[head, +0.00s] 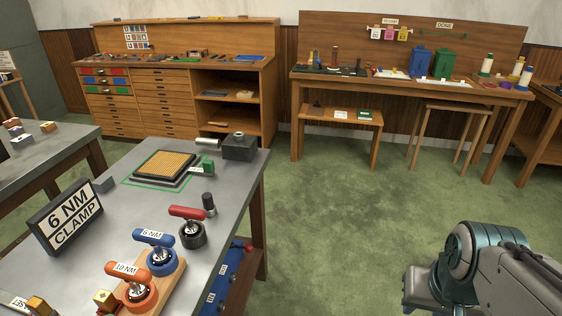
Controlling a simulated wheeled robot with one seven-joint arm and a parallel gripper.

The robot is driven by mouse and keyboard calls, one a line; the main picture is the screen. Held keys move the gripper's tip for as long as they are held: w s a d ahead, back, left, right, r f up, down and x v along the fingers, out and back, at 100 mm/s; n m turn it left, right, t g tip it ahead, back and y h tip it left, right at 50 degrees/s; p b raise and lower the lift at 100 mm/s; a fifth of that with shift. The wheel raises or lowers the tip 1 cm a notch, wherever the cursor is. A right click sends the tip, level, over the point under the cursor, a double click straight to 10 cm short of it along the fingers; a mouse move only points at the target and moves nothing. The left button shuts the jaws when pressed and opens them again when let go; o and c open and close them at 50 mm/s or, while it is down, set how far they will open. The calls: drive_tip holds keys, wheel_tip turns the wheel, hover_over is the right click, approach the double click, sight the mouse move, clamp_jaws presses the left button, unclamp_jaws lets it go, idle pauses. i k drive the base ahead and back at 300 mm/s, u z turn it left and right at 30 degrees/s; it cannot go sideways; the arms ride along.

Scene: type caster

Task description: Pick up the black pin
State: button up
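A small upright black cylinder (209,204), which may be the black pin, stands on the grey metal table near its right edge. It is just beyond a red-handled clamp (191,228). Small dark upright pieces also stand on a black board (318,69) on the far bench, too small to identify. My gripper (418,290) is at the lower right, over the green floor and well to the right of the table. Its fingers are not clear, and nothing can be seen held in it.
The grey table (110,190) also bears a blue-handled clamp (154,249), an orange-handled clamp (131,286), a "6 NM CLAMP" sign (66,215), an orange grid pad (164,166) and a dark block (239,146). Open green carpet (340,200) lies between table and far bench.

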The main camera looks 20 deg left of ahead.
sight(206, 198)
drive_tip(key=u, duration=0.1)
drive_tip(key=i, duration=1)
drive_tip(key=u, duration=1.15)
drive_tip(key=i, duration=0.65)
drive_tip(key=u, duration=0.75)
